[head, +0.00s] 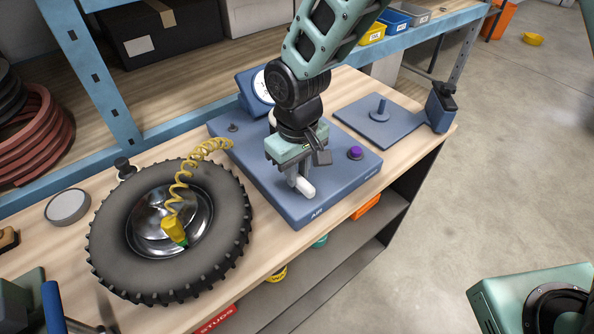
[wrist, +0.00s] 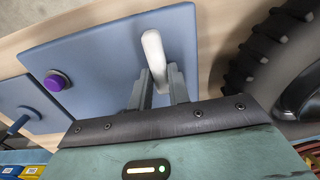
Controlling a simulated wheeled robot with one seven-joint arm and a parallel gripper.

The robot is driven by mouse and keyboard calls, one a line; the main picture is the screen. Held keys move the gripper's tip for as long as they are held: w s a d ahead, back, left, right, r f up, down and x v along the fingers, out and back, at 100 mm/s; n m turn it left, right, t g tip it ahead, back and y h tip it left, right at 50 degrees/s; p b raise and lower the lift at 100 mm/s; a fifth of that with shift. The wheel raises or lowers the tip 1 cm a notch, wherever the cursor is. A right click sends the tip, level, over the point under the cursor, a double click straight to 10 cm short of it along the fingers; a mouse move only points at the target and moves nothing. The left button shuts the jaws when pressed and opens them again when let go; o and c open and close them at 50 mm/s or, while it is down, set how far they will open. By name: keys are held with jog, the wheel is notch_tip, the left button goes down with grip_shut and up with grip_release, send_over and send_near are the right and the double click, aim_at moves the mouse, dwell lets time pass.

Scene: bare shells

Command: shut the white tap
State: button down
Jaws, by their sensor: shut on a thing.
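The white tap (head: 306,189) is on the blue air panel (head: 345,196), near its front edge by the word AIR. Its white lever sticks out past my fingers toward the panel's front edge. My gripper (head: 295,177) points down over the panel and is shut on the tap. In the wrist view the white tap (wrist: 153,50) lies between the two grey fingers of my gripper (wrist: 158,82), with its rounded end beyond them. The tap's base is hidden behind the fingers and the gripper body.
A purple button (head: 355,153) is on the panel, right of my gripper. A gauge (head: 262,88) stands behind. A tyre (head: 105,235) with a coiled yellow hose (head: 178,190) lies left. A blue plate with a peg (head: 378,122) is at right.

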aim_at(298, 176)
jog(key=shift+w+r, duration=0.1)
dwell(0.4)
jog(key=c, duration=1.3)
grip_release()
notch_tip(298, 176, up, 17)
jog(key=b, duration=0.3)
jog(key=shift+r, duration=0.2)
jog(key=shift+n+y, duration=0.3)
jog(key=shift+n, duration=0.1)
jog(key=s+d+f, duration=0.2)
jog(key=s+d, duration=0.1)
jog(key=s, duration=0.3)
jog(key=s+d+f, duration=0.3)
jog(key=s+d, duration=0.1)
jog(key=s, duration=0.2)
jog(key=s+d+f, duration=0.3)
jog(key=s, duration=0.4)
jog(key=shift+d+f, duration=0.2)
jog(key=shift+d, duration=0.05)
